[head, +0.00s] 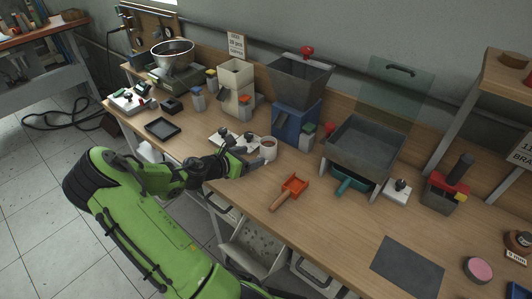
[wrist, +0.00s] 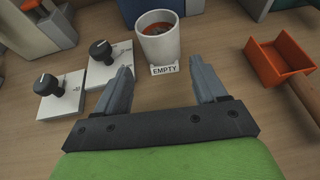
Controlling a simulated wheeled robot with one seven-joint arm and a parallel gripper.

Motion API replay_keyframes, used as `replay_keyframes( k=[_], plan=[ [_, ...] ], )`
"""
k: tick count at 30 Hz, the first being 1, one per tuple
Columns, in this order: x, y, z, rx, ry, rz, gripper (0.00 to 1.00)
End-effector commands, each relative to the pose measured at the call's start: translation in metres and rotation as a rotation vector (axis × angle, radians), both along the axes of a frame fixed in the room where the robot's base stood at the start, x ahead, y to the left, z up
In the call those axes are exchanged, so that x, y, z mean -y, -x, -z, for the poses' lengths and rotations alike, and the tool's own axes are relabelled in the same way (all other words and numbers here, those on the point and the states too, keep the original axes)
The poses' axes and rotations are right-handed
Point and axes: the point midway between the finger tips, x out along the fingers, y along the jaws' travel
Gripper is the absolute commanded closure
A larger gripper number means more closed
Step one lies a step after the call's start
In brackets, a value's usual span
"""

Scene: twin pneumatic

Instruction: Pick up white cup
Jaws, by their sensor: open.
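A small "EMPTY" label (wrist: 165,70) is at the foot of the cup. My gripper (wrist: 162,78) is open, its two grey fingers apart with nothing between them. The cup lies ahead of the gap, slightly left of its middle. In the head view my gripper (head: 252,155) is low beside the cup, on its left.
Two white plates with black knobs (wrist: 102,55) (wrist: 62,90) lie left of my fingers. An orange scoop (head: 293,185) lies on the right. A blue hopper machine (head: 290,122) stands behind the cup. A grey sieve tray (head: 365,140) stands farther right. A dark mat (head: 407,265) lies at the front right.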

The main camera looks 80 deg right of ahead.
Motion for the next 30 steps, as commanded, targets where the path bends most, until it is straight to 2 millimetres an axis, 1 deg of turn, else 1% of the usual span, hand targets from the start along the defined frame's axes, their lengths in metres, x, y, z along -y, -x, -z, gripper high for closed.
replay_keyframes(
  k=[1, 7, 10, 13, 16, 21, 26, 30],
  plan=[
    [0.008, 0.005, 0.006, -0.001, 0.001, 0.004, 0.29],
    [0.028, 0.017, 0.015, 0.0, 0.001, 0.002, 0.29],
    [0.043, 0.028, 0.025, 0.001, 0.0, 0.004, 0.29],
    [0.056, 0.034, 0.03, 0.002, 0.001, 0.002, 0.29],
    [0.061, 0.036, 0.031, 0.002, 0.0, -0.001, 0.29],
    [0.061, 0.036, 0.03, 0.001, -0.001, -0.001, 0.29],
    [0.061, 0.036, 0.03, 0.002, 0.0, -0.001, 0.54],
    [0.06, 0.035, 0.03, 0.002, -0.001, -0.001, 0.75]
  ],
)
